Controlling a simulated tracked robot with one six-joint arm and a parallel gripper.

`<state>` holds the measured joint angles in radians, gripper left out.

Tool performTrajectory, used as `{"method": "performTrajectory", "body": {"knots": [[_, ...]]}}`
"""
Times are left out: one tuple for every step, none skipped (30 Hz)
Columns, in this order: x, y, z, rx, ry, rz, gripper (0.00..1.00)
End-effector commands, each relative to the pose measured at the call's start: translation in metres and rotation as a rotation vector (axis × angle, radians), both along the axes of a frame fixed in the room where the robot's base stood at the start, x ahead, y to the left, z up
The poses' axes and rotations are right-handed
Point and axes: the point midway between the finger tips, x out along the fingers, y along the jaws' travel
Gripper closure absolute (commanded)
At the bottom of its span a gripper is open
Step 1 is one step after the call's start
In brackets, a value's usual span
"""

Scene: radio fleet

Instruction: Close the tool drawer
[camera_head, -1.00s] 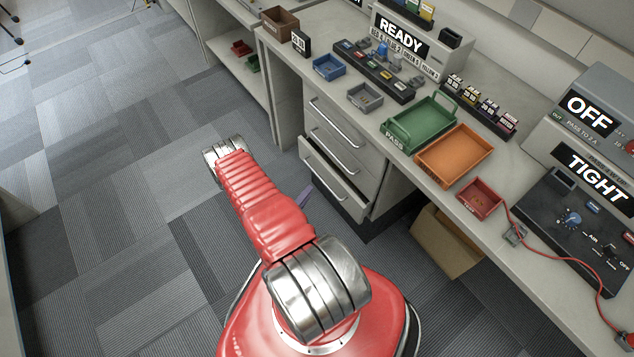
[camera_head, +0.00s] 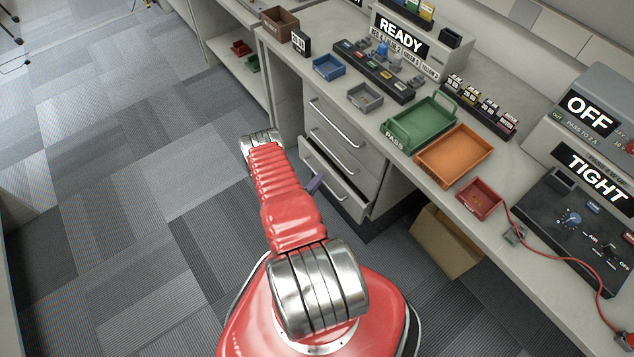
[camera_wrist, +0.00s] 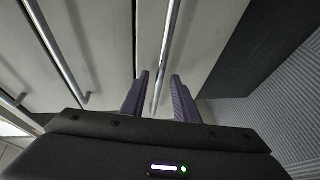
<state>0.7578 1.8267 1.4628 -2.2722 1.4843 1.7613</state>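The tool drawer is the bottom drawer (camera_head: 350,198) of the grey cabinet under the bench. It stands partly pulled out, with a silver bar handle (camera_head: 334,163) on its front. In the wrist view the drawer front (camera_wrist: 205,40) is close, and the handle (camera_wrist: 168,45) runs down the picture to between my fingers. My gripper (camera_wrist: 159,80) has its two purple fingers spread apart. I cannot tell whether they touch the handle. In the head view one purple finger (camera_head: 315,184) shows beside the drawer front; my arm hides the rest.
Two upper drawers (camera_head: 335,135) above it are shut. A cardboard box (camera_head: 440,245) stands under the bench at right. The bench top holds a green tray (camera_head: 395,137), an orange tray (camera_head: 430,171) and a red tray (camera_head: 478,210). The carpet (camera_head: 130,200) at left is clear.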

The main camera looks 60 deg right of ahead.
Motion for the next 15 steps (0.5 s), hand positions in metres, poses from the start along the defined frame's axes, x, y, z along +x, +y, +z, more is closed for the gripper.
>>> {"method": "performTrajectory", "body": {"knots": [[0.0000, 0.0001, -0.0001, 0.000, 0.000, 0.000, 0.72], [0.0000, 0.0002, -0.0001, 0.000, 0.000, 0.000, 0.72], [0.0001, 0.0002, -0.0001, 0.000, 0.000, 0.000, 0.72], [0.0001, 0.0002, -0.0001, 0.000, 0.000, 0.000, 0.73], [0.0001, 0.0002, -0.0001, 0.000, 0.000, 0.000, 0.75], [0.0001, 0.0003, 0.0000, 0.000, 0.000, 0.000, 0.78], [0.0001, 0.0003, 0.0000, 0.000, 0.000, 0.000, 0.80], [0.0001, 0.0003, 0.0000, 0.000, 0.000, 0.000, 0.82], [0.0001, 0.0003, 0.0000, 0.000, 0.000, 0.000, 0.85], [0.0001, 0.0003, 0.0001, 0.000, 0.000, 0.000, 0.87], [0.0001, 0.0003, 0.0001, 0.000, 0.000, 0.000, 0.89], [0.0001, 0.0003, 0.0001, 0.000, 0.000, 0.000, 0.92], [0.0001, 0.0003, 0.0000, 0.000, 0.000, 0.000, 0.94], [0.0001, 0.0004, 0.0000, 0.000, 0.000, 0.000, 0.96], [0.0001, 0.0004, -0.0001, 0.001, 0.000, 0.000, 0.99]]}}
